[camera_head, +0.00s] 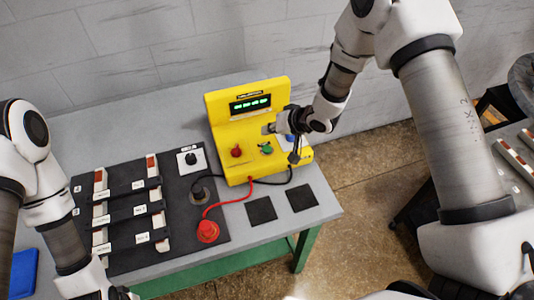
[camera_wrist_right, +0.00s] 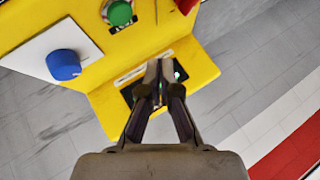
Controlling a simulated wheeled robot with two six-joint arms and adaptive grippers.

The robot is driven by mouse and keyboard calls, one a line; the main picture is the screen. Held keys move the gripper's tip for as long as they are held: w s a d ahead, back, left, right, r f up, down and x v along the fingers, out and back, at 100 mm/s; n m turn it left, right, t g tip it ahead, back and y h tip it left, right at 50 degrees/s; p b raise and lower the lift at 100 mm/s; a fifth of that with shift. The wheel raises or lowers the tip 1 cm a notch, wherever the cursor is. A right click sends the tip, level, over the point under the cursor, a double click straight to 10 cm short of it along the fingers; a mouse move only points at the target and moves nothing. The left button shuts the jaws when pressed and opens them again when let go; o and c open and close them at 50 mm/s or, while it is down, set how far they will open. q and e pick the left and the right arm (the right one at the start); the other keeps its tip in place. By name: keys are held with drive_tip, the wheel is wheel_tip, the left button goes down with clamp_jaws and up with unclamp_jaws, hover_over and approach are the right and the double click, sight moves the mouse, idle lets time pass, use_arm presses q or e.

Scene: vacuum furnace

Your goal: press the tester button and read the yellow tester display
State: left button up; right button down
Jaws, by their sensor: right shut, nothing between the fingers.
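The yellow tester (camera_head: 232,128) stands on the grey table, its display (camera_head: 250,104) lit with green characters too small to read. A red knob (camera_head: 236,151) and a green knob (camera_head: 266,148) sit on its lower face. My right gripper (camera_head: 268,128) is shut and empty in front of the tester, below the display. In the right wrist view the closed fingertips (camera_wrist_right: 160,68) overlap the dark display and hide part of it; contact cannot be told. That view also shows the green knob (camera_wrist_right: 120,13) and a blue knob (camera_wrist_right: 63,64) on a white plate. My left gripper is only partly visible at bottom left.
Red and black cables run from the tester; the red one ends at a red plug (camera_head: 207,231). A black board (camera_head: 122,262) with labelled strips lies left. Two black pads (camera_head: 261,210) lie in front. The wall (camera_head: 140,45) is behind; a blue item (camera_head: 24,272) lies at left.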

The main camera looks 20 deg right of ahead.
sight(269, 149)
wheel_tip(269, 149, down, 4)
drive_tip(key=shift+f+b, duration=0.15)
drive_tip(key=shift+b, duration=1.05)
use_arm(q)
wheel_tip(269, 149, down, 4)
drive_tip(key=shift+r, duration=0.1)
use_arm(e)
drive_tip(key=shift+f, duration=0.4)
drive_tip(key=shift+f, duration=0.1)
drive_tip(key=shift+f, duration=0.3)
use_arm(q)
drive_tip(key=shift+f+b, duration=0.3)
drive_tip(key=shift+b, duration=0.15)
use_arm(e)
drive_tip(key=shift+f, duration=0.35)
use_arm(q)
drive_tip(key=shift+r+p, duration=0.8)
use_arm(e)
drive_tip(key=shift+r, duration=0.8)
